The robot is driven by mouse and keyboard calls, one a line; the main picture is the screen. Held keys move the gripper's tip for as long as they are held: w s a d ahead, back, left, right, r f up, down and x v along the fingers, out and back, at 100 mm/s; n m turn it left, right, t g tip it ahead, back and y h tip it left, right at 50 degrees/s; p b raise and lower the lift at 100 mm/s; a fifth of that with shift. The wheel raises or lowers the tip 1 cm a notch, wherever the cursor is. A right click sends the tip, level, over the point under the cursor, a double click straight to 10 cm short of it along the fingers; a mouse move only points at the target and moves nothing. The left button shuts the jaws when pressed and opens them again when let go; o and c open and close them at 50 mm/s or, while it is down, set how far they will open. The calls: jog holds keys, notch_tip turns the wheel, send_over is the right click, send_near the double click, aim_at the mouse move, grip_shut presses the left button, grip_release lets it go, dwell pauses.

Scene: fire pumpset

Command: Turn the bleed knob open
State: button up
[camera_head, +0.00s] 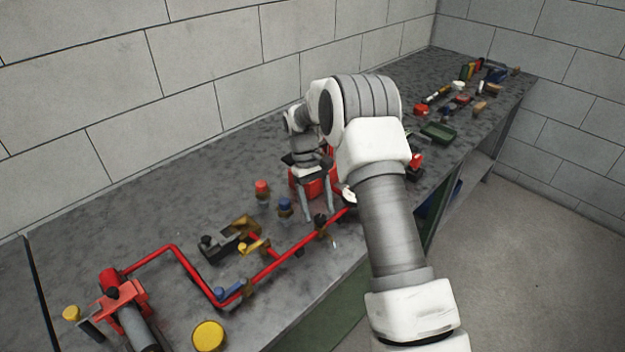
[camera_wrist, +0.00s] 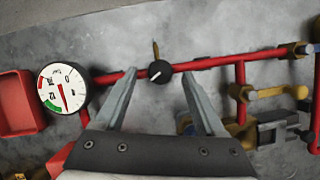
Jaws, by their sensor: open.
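The bleed knob is a small round black knob (camera_wrist: 159,72) with a white mark, set on the red pipe (camera_wrist: 205,63). A short brass piece (camera_wrist: 155,50) stands out behind it. The knob also shows in the head view (camera_head: 320,219), between my fingertips. My gripper (camera_wrist: 159,73) is open, with one finger on each side of the knob and a visible gap on both sides in the wrist view. In the head view my gripper (camera_head: 319,213) points down at the pipe. I cannot tell whether the fingertips are level with the knob.
A round pressure gauge (camera_wrist: 62,88) and a red bin (camera_wrist: 18,103) are left of the knob in the wrist view. Brass valves (camera_wrist: 270,92) lie right. In the head view, a red pump part (camera_head: 122,300) and several coloured caps stand on the grey bench (camera_head: 140,220).

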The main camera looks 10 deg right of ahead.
jog(key=p+v, duration=0.1)
jog(key=v, duration=1.5)
jog(key=shift+r, duration=0.2)
